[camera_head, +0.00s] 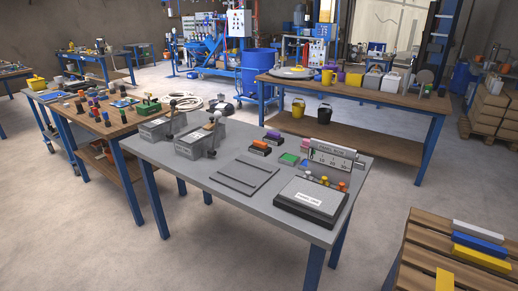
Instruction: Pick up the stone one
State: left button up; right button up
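Neither of my grippers is in view. No object here can be clearly told as the stone one. On the grey table (215,180) in front are two grey metal block-like devices, the left one (162,126) and the right one (200,141). A dark grey flat plate (245,175) lies near the table's middle. Dark-based blocks with an orange top (260,144) and a purple top (273,136) sit behind it. A green pad (289,158) and a small blue piece (305,163) lie farther right. On the pallet-like wooden slats (420,240) are light grey (477,232), blue (480,247) and yellow (482,260) bars.
A black device with a pale top (312,196) and a white scale panel (332,155) crowd the grey table's right end. A wooden workbench (95,125) with many small parts stands left. Another bench (350,93) with containers stands behind. Floor (90,240) in front is clear.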

aim_at(261, 148)
jog(key=i+j, duration=0.35)
jog(key=j, duration=0.15)
jog(key=i+j, duration=0.75)
jog(key=j, duration=0.2)
jog(key=z, duration=0.05)
